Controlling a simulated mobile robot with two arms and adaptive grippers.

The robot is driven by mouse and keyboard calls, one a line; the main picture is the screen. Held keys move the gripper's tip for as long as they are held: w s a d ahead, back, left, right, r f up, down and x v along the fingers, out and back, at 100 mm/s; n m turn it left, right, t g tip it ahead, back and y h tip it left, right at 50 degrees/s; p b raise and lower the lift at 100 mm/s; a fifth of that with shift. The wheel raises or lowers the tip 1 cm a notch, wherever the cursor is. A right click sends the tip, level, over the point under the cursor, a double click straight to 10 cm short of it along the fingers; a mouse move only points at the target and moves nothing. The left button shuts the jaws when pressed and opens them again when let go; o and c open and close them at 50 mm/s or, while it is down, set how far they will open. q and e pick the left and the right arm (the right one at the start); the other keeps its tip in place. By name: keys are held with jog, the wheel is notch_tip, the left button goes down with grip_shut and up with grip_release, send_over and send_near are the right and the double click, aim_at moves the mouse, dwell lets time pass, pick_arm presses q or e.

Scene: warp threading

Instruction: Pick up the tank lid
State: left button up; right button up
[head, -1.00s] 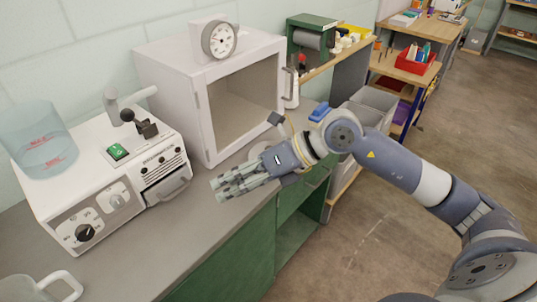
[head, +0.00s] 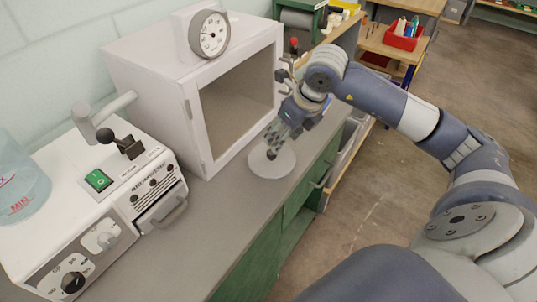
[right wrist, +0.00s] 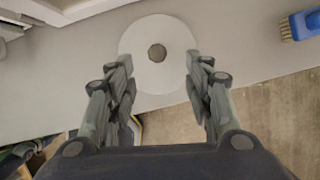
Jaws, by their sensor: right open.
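The tank lid (head: 271,166) is a pale round disc with a dark knob in its middle. It lies on the grey counter in front of the white cabinet, and it also shows in the right wrist view (right wrist: 157,53). My right gripper (head: 274,147) is over the lid's far side, with its fingers pointing down near the knob. In the right wrist view the gripper (right wrist: 158,75) is open, its fingers apart on either side of the knob and nothing between them. My left gripper does not show.
The white cabinet (head: 190,110) with a gauge (head: 209,34) on top stands behind the lid. A white machine (head: 100,205) with knobs and a green switch stands at the left. A blue brush (right wrist: 304,24) lies near the lid. The counter front (head: 245,215) is clear.

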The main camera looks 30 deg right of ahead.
aim_at(272, 152)
jog(key=x, duration=0.4)
jog(key=p+x, duration=0.1)
jog(key=x, duration=0.2)
jog(key=shift+a+f+p, duration=0.1)
jog(key=shift+a+p, duration=0.15)
jog(key=shift+p, duration=0.15)
jog(key=shift+w+f, duration=0.25)
jog(key=shift+f, duration=0.25)
grip_shut()
